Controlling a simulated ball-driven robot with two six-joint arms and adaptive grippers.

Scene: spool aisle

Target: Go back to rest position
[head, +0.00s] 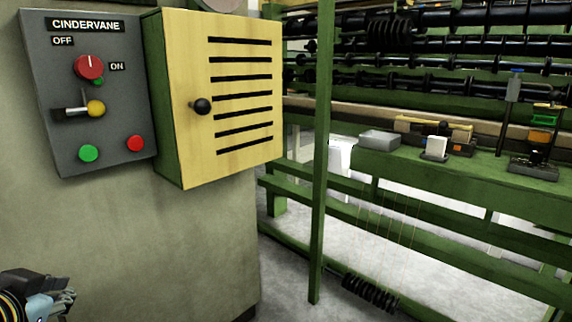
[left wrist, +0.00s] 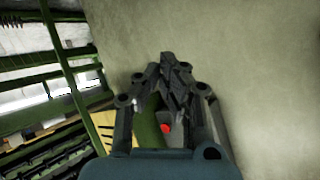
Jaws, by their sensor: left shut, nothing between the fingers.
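My left gripper (head: 62,290) is at the bottom left corner of the head view, partly cut off, in front of the bare grey-green wall and below the control panel (head: 50,140). In the left wrist view my left gripper (left wrist: 167,65) has its fingertips together with nothing between them. It touches nothing that I can see. My right gripper is not in view.
The panel carries a red knob (head: 89,67), a yellow-tipped lever (head: 96,108), and green and red buttons. A yellow slatted cabinet door (head: 235,140) looks shut. A green post (head: 322,150) and a spool rack (head: 440,190) stand to the right.

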